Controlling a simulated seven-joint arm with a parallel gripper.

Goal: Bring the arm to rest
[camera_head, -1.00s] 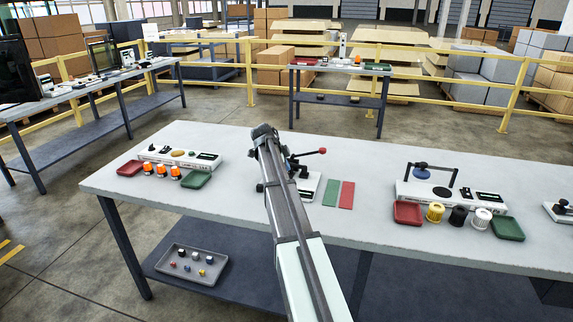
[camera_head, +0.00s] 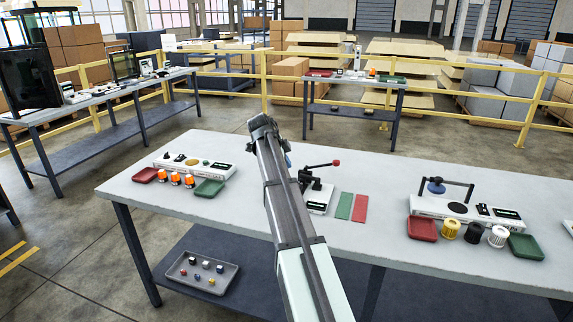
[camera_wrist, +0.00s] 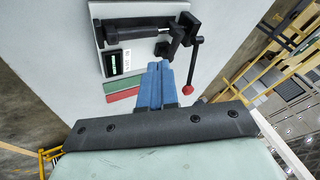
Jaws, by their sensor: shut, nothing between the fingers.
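My arm reaches up the middle of the head view over the near table (camera_head: 130,185). My gripper shows in the wrist view (camera_wrist: 158,72), its two blue fingers close together with nothing between them. In the head view the fingers are mostly hidden behind the wrist, with a bit of blue at its right side. In the wrist view the fingers point towards a toggle clamp device (camera_wrist: 145,35) with a red-tipped lever. The fingers appear above the tabletop; I cannot tell the exact gap.
The device also shows right of my arm (camera_head: 318,195), beside a green strip (camera_head: 344,206) and a red strip (camera_head: 361,208). A grey tray (camera_head: 203,272) sits on the lower shelf. Yellow railings (camera_head: 264,80) stand behind.

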